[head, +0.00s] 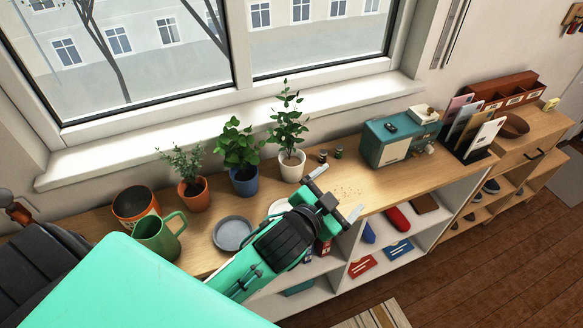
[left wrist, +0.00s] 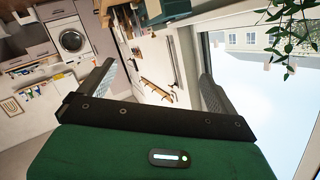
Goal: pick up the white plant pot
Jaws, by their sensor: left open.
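The white plant pot (head: 292,166) stands upright on the wooden shelf top by the window, with a tall leafy green plant in it. My left gripper (head: 337,192) is open and empty, just in front and to the right of the pot in the head view, its fingers pointing to the right. In the left wrist view, the two fingers of the left gripper (left wrist: 158,82) are spread apart with nothing between them. Green leaves (left wrist: 294,30) hang in at the upper right there; the pot itself is not visible in that view. My right gripper is not in view.
A blue pot (head: 244,183) and a terracotta pot (head: 195,197) with plants stand left of the white pot. A green mug (head: 158,240) and grey plate (head: 232,234) are nearer. Small jars (head: 339,153) and a teal radio (head: 385,143) stand to the right. The window is behind.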

